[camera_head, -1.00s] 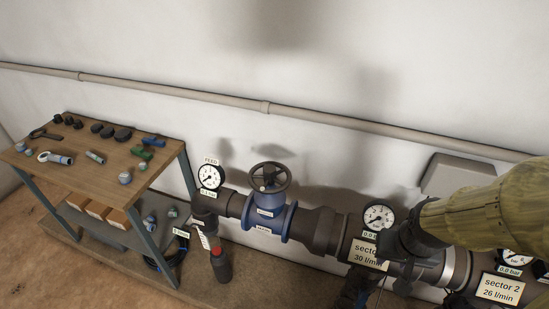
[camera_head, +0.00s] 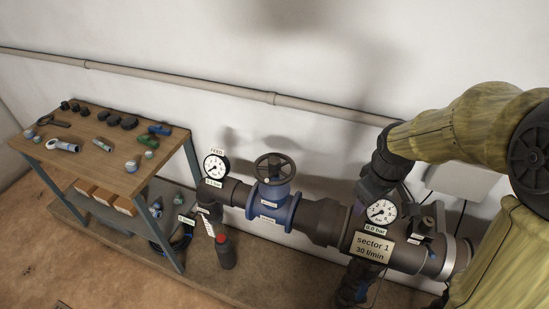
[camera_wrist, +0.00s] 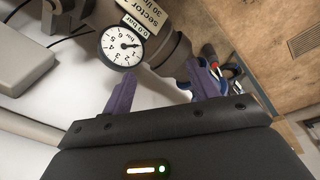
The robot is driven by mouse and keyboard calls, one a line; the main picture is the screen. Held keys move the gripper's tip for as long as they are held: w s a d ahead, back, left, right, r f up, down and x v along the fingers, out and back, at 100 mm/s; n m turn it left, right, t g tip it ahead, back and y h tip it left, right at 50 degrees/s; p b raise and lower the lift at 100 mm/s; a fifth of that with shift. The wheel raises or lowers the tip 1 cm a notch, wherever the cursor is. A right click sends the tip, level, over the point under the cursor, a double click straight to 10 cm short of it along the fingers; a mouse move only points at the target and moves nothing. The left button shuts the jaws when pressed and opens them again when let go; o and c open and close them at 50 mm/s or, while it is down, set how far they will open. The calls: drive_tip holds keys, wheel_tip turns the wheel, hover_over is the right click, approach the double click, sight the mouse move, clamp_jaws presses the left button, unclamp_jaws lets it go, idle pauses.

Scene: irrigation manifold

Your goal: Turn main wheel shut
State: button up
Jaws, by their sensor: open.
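The main wheel (camera_head: 273,168) is a dark spoked handwheel on top of a blue valve body (camera_head: 272,205) in the pipe, at the middle of the head view. It does not show in the wrist view. My gripper (camera_head: 360,207) is to the right of the wheel, by the sector 1 gauge, apart from the wheel; its fingertips are mostly hidden there. In the wrist view, the two purple fingers of my gripper (camera_wrist: 163,88) stand wide apart with nothing held between them. The sector 1 gauge (camera_wrist: 122,46) and pipe show beyond them.
A feed gauge (camera_head: 216,167) stands left of the valve, reading tag partly legible. A workbench (camera_head: 105,160) with small fittings is at left. A red-capped bottle (camera_head: 225,252) stands below the pipe. A wall pipe (camera_head: 180,80) runs behind. Space above the wheel looks clear.

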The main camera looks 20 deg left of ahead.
drive_tip(key=w+a+r+n+p, duration=0.1)
drive_tip(key=w+a+r+n, duration=0.25)
drive_tip(key=a+n, duration=0.35)
drive_tip(key=w+a+r+n+p, duration=0.2)
drive_tip(key=w+a+n, duration=0.3)
drive_tip(key=a+n, duration=0.2)
wheel_tip(320, 180, up, 6)
drive_tip(key=n+g+p, duration=0.2)
drive_tip(key=n, duration=1.1)
hover_over(274, 160)
drive_tip(key=shift+f, duration=0.15)
drive_tip(key=shift+f, duration=0.15)
wheel_tip(274, 160, down, 17)
drive_tip(key=p, duration=0.3)
drive_tip(key=c, duration=1)
